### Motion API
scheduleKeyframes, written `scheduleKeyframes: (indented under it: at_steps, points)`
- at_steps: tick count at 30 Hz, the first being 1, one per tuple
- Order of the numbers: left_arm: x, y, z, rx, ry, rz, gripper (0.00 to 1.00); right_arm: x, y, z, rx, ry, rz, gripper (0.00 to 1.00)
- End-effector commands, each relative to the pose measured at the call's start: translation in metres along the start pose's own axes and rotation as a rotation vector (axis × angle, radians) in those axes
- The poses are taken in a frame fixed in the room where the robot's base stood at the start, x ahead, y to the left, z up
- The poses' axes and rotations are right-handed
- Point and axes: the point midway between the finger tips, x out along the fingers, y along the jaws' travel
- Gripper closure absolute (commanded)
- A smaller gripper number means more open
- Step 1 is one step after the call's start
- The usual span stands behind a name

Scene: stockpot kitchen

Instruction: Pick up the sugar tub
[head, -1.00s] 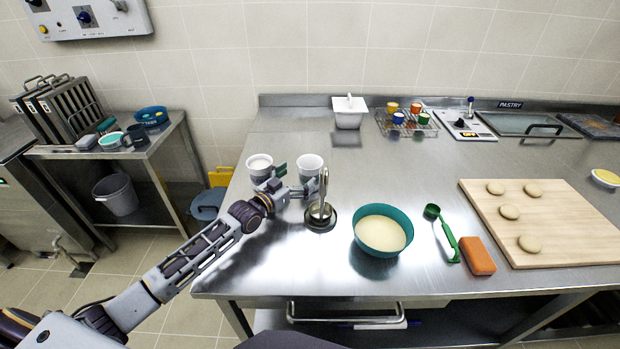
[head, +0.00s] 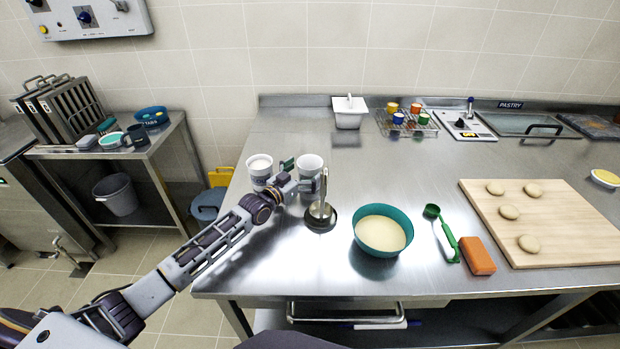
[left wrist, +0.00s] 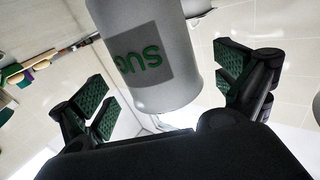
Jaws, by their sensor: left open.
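The sugar tub (head: 311,161) is the right one of two white tubs at the left end of the steel table. In the left wrist view the tub (left wrist: 150,45) shows close up, with a grey label and green letters partly in view. My left gripper (head: 303,173) is open at this tub, with one green-padded finger on each side. In the left wrist view the open gripper (left wrist: 166,78) has the tub between its fingers, with gaps visible. Contact cannot be made out. My right gripper is not in view.
The other white tub (head: 259,166) stands close on the left. An upright metal tool on a dark round base (head: 319,218) stands just in front of the sugar tub. A teal bowl (head: 381,248) is to the right. The table behind the tubs is clear.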

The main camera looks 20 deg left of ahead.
Motion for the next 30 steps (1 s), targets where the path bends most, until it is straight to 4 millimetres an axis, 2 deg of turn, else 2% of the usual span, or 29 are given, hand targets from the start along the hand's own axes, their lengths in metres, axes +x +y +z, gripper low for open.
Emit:
scheduleKeyframes:
  at_steps: [6, 12, 17, 26, 30]
  points:
    - [0.016, 0.000, 0.000, -0.002, 0.001, 0.000, 0.01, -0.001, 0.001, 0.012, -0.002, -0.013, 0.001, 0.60]
    - [0.022, 0.001, 0.000, -0.001, 0.000, 0.001, 0.01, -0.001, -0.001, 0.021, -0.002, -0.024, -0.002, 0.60]
    - [0.022, 0.001, 0.000, 0.000, 0.000, 0.001, 0.01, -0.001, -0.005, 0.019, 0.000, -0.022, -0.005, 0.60]
    - [0.022, 0.001, 0.000, -0.001, 0.000, 0.001, 0.01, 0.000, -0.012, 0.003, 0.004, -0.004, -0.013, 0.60]
    - [0.022, 0.001, 0.000, -0.001, 0.000, 0.001, 0.18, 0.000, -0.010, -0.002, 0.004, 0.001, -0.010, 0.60]
